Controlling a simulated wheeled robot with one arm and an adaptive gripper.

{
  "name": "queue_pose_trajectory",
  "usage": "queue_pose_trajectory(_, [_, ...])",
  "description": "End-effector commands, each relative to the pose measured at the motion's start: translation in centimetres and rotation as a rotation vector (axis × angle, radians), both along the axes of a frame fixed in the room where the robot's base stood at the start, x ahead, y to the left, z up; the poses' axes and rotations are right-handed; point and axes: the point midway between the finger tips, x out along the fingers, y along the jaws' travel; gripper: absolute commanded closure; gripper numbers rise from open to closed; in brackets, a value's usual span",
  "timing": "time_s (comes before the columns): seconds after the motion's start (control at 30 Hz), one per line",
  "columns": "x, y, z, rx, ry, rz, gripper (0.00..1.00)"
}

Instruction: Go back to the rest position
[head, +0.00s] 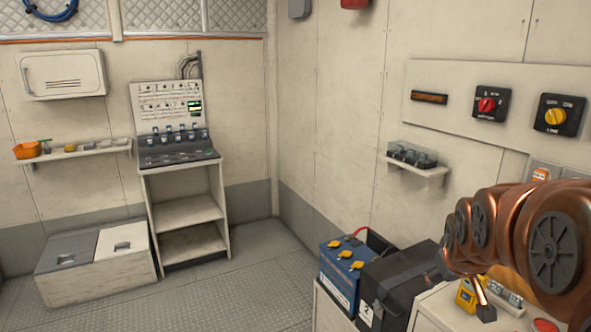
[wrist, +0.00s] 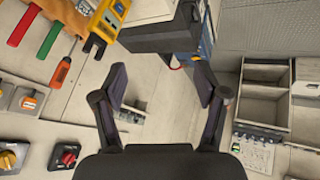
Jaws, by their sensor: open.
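My gripper (wrist: 162,88) shows in the wrist view with its two dark fingers spread apart. In the head view my copper-coloured arm reaches in from the right edge, above the near counter. The gripper itself cannot be made out clearly there.
A blue battery (head: 338,274) and a black box (head: 398,285) stand beside the counter, below my arm. A yellow meter (head: 466,296) lies on the counter. Rotary switches (head: 489,105) and a small shelf (head: 418,171) are on the right wall. Floor (head: 252,275) at centre-left is clear.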

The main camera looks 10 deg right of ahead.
Motion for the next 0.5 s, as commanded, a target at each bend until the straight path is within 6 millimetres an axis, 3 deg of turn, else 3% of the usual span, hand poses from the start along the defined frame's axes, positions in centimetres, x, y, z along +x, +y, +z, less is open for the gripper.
queue_pose_trajectory(0.03, [-1.5,2.6,-0.7,0.042,0.046,0.010,0.27])
queue_pose_trajectory(0.1, [-4.1,5.8,-2.3,0.102,0.127,0.012,0.27])
queue_pose_trajectory(0.3, [-13.1,13.5,-5.7,0.235,0.373,0.007,0.27])
queue_pose_trajectory(0.5, [-21.6,18.1,-7.4,0.300,0.590,-0.008,0.27])
